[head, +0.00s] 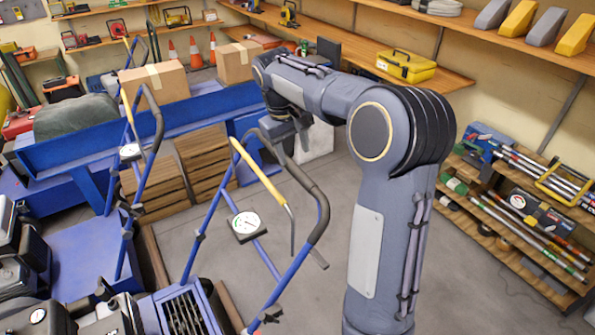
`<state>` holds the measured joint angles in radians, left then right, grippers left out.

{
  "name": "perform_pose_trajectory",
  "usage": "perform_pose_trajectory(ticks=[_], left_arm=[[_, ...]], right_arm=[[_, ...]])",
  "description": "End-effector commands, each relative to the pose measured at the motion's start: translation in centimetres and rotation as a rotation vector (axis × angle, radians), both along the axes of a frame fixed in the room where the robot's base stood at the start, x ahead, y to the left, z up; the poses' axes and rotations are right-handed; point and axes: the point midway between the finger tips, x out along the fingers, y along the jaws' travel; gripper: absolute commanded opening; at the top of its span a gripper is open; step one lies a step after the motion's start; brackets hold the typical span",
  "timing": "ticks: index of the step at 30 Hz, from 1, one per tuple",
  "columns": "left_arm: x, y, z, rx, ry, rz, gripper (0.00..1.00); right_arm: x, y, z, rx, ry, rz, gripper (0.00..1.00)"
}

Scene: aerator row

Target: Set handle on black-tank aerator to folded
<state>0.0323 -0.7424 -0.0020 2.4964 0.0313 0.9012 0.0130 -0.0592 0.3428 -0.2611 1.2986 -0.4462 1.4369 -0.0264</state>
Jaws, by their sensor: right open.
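The nearest aerator (182,312) stands at the bottom, with a blue body. Its blue tube handle (211,213) is unfolded and rises at a slant, with a dark grip at the upper right, a yellow lever (258,170) and a round gauge (246,224). A second aerator (90,255) stands to its left, its blue handle (125,238) also raised. Dark engine parts show at the lower left; I cannot tell which machine has the black tank. My right gripper (302,143) is open, pointing down behind the top of the nearest handle in the picture; contact is unclear. My left gripper is out of view.
Blue machinery, wooden crates (205,160) and cardboard boxes (160,82) stand behind the aerators. A tool shelf (515,235) lines the right wall. A yellow toolbox (406,66) sits on the back shelf.

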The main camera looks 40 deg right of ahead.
Motion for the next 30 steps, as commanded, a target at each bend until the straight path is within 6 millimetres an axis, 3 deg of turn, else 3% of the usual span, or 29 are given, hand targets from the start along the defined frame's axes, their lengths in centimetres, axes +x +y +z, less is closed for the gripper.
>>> perform_pose_trajectory(ticks=[16,27,30], left_arm=[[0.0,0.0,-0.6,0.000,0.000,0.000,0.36],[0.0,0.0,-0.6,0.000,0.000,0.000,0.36],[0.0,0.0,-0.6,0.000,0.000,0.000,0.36]], right_arm=[[0.1,-1.5,-6.9,-0.010,0.010,-0.002,0.49],[0.1,-1.7,-7.7,-0.009,0.006,-0.001,0.49],[0.1,-1.7,-7.7,-0.009,0.006,-0.001,0.38]])
